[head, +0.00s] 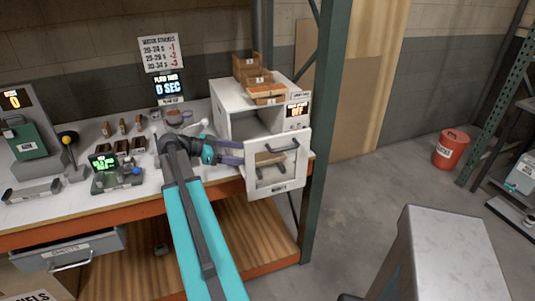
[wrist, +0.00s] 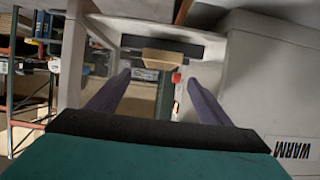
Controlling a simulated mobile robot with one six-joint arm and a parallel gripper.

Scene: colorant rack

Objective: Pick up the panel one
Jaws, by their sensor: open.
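My gripper (head: 241,153) is open, its two purple fingers reaching toward the hinged door (head: 275,187) of a white cabinet (head: 233,97). The door stands open and has a dark handle (head: 283,148) and a window. Several brown wooden pieces (head: 266,91) with small white labels sit on top of the cabinet; I cannot read which is panel one. In the wrist view my gripper (wrist: 157,84) has nothing clearly between its fingers. A tan block (wrist: 163,59) shows beyond the fingertips, in front of a dark bar; I cannot tell whether it is a panel.
The white bench (head: 60,212) holds a green device (head: 27,141), a scale (head: 117,180) and several small brown items. A green post (head: 325,120) stands right of the cabinet. A red bucket (head: 450,149) is on the floor at right, with clear floor before it.

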